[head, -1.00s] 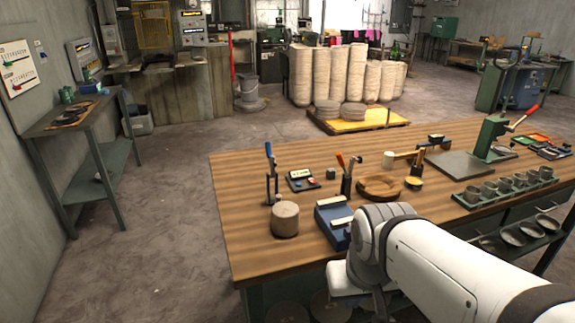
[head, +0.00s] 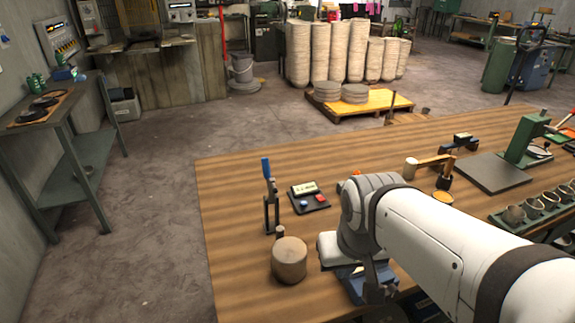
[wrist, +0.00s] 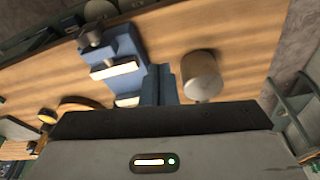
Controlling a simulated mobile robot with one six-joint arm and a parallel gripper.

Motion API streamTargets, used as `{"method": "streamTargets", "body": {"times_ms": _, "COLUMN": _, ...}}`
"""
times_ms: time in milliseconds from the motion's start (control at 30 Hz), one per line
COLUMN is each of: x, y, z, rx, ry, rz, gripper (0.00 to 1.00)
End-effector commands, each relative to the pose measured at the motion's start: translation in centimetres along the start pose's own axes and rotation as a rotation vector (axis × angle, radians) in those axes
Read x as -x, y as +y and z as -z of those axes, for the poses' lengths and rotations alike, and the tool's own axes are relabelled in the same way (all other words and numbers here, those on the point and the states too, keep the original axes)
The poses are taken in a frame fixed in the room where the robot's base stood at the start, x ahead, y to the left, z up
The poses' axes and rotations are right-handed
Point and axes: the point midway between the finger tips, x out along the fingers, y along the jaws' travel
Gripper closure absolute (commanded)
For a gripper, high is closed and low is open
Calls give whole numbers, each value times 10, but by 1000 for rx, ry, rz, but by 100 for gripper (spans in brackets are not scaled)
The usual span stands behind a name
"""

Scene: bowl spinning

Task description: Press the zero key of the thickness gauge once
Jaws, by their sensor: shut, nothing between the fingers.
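The thickness gauge (head: 309,197) is a small dark box on the wooden bench, with a pale display, a blue key (head: 304,204) and a red key (head: 321,198). Its key labels are too small to read. My gripper (wrist: 161,68) points over the bench in the wrist view, its fingers together and empty, between a blue vise-like block and a round wooden cylinder. In the head view my arm hides most of the gripper, which is nearer the front than the gauge. The gauge cannot be made out in the wrist view.
A wooden cylinder (head: 289,260) and an upright blue-handled tool (head: 270,196) stand left of my arm, near the gauge. The blue block (wrist: 119,60) lies beside my gripper. A green press (head: 524,140) stands at the right. Bare bench lies behind the gauge.

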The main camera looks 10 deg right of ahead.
Motion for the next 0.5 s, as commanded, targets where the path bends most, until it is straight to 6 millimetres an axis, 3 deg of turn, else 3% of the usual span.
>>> {"method": "streamTargets", "body": {"times_ms": 167, "x": 1, "y": 1, "z": 2, "rx": 2, "ry": 2, "rz": -3, "gripper": 100}}
{"method": "streamTargets", "body": {"times_ms": 267, "x": 3, "y": 7, "z": 16, "rx": 22, "ry": 19, "rz": -28, "gripper": 100}}
{"method": "streamTargets", "body": {"times_ms": 367, "x": 6, "y": 20, "z": 47, "rx": 81, "ry": 60, "rz": -77, "gripper": 100}}
{"method": "streamTargets", "body": {"times_ms": 500, "x": 6, "y": 43, "z": 113, "rx": 211, "ry": 153, "rz": -173, "gripper": 100}}
